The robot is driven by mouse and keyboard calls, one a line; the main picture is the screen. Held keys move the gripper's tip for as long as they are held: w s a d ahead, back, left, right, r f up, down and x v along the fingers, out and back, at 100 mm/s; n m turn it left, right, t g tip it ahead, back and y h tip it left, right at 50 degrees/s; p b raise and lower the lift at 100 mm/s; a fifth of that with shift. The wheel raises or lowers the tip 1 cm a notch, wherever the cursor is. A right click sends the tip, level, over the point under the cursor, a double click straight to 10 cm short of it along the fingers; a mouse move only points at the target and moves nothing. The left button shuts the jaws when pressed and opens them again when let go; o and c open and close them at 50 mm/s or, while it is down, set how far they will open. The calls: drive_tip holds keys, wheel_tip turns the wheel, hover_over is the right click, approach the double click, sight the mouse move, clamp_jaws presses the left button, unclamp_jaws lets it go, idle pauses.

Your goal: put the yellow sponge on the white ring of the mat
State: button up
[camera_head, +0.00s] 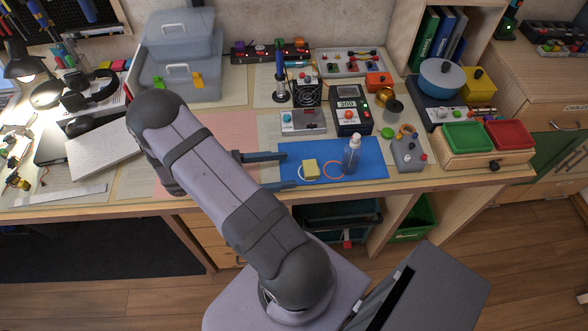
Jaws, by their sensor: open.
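The yellow sponge (310,166) stands on the blue mat (372,165), over the right part of the white ring (302,177). The ring's left and lower edge shows beside it; the sponge hides the rest. My gripper (290,170) is open, with its two dark fingers pointing right over the mat's left part. The sponge is just right of the fingertips, and I see a gap between them. An orange-red ring (333,177) is on the mat right of the sponge.
A clear bottle (351,157) stands on the mat at the orange-red ring's right. A grey box with knobs (408,153) is right of the mat. A black device (351,119) and a grey panel (303,121) stand behind it. The bench's front edge lies close below the mat.

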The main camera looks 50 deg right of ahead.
drive_tip(key=b+v, duration=0.1)
drive_tip(key=v, duration=0.5)
drive_tip(key=shift+w+a, duration=0.1)
drive_tip(key=shift+a, duration=0.05)
drive_tip(key=shift+s+a+r+m+y, duration=0.2)
drive_tip(key=shift+s+a+m+y, duration=0.15)
drive_tip(key=shift+y, duration=0.25)
drive_tip(key=s+a+r+m+t+y, duration=0.1)
drive_tip(key=a+m+t+y, duration=0.3)
drive_tip(key=a, duration=0.4)
drive_tip(key=s+a+r+m+t+y, duration=0.1)
drive_tip(key=s+a+m+t+y, duration=0.2)
drive_tip(key=a+m+t+y, duration=0.2)
drive_tip(key=shift+a+r+m+y, duration=0.2)
drive_tip(key=shift+a+m+y, duration=0.45)
drive_tip(key=shift+a+y, duration=0.85)
drive_tip(key=shift+r, duration=0.1)
wheel_tip(320, 180, up, 9)
drive_tip(key=p, duration=0.9)
